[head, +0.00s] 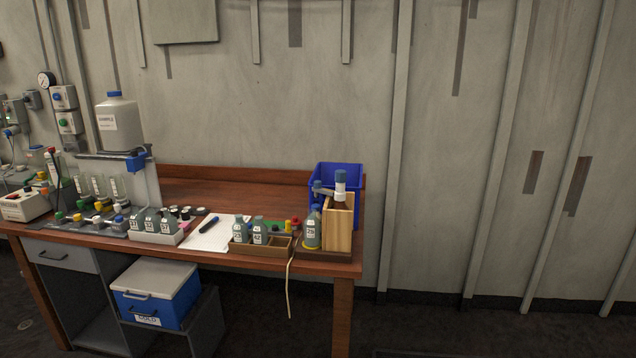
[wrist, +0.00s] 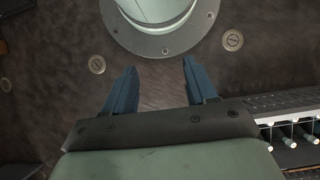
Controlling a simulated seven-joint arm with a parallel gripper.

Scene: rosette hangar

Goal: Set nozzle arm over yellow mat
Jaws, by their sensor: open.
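In the head view a wooden stand (head: 339,226) at the bench's right end carries a dispenser with a white and blue top (head: 340,183). A small grey nozzle arm (head: 325,191) seems to reach left from it, above a grey labelled bottle (head: 312,231). A thin yellow mat (head: 311,247) shows under that bottle, mostly covered by it. My gripper (wrist: 157,78) shows only in the wrist view, with two blue fingers apart and nothing between them. It is away from the nozzle arm and mat, which the wrist view does not show.
A blue bin (head: 337,174) stands behind the wooden stand. A wooden tray (head: 262,247) with bottles sits left of it, and a cord hangs over the front edge. The wrist view shows a round metal flange (wrist: 160,47) and a rack of white-tipped rods (wrist: 290,132).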

